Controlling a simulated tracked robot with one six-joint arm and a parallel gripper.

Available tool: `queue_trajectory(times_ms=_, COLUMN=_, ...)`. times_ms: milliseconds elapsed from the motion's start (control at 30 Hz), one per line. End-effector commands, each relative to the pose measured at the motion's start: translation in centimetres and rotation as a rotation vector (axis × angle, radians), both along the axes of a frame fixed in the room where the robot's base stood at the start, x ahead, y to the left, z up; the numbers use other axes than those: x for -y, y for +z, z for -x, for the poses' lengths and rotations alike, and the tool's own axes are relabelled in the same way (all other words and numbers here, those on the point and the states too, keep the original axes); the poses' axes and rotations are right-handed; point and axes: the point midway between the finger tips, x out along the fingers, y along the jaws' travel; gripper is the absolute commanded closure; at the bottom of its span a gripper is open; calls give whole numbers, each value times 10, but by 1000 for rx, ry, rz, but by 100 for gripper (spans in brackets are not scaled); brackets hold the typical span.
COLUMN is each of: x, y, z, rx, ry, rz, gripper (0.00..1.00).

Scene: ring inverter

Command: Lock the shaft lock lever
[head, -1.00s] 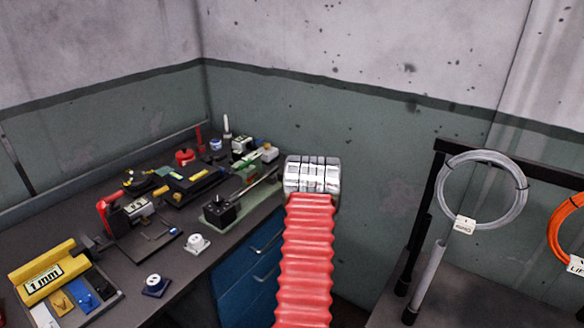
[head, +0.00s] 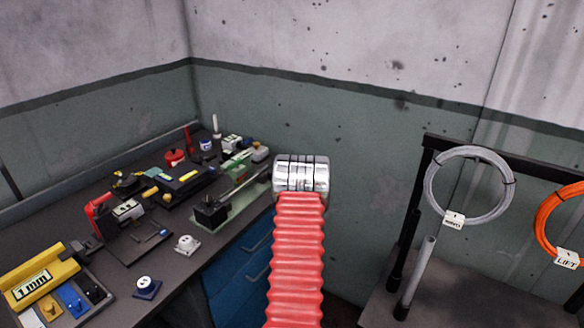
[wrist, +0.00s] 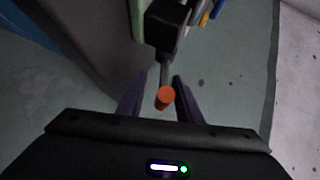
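In the wrist view, a thin grey lever (wrist: 164,72) with an orange end knob (wrist: 165,97) points toward me from a black block (wrist: 166,25). I take it for the shaft lock lever. My gripper (wrist: 160,84) is open, with one dark finger on each side of the lever and the knob between them. The gap is wider on the left; I cannot tell if the right finger touches. In the head view, a black block on a green base (head: 212,210) stands at the bench's right edge. My arm hides the lever and fingers there.
The dark workbench (head: 190,268) holds several tools, including a yellow 1 mm holder (head: 42,275) and a white round piece (head: 186,244). Blue drawers (head: 240,275) sit below. A rack with a grey cable coil (head: 428,195) stands at right, with open space between.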

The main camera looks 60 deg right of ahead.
Motion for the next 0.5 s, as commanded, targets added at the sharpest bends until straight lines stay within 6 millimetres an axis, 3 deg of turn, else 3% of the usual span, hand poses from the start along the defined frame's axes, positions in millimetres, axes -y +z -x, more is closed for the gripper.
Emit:
queue_trajectory(times_ms=267, x=-6, y=3, z=5, rx=-1, ry=0, rz=1, gripper=68)
queue_trajectory(times_ms=500, x=-25, y=8, z=20, rx=-1, ry=-2, rz=0, gripper=68)
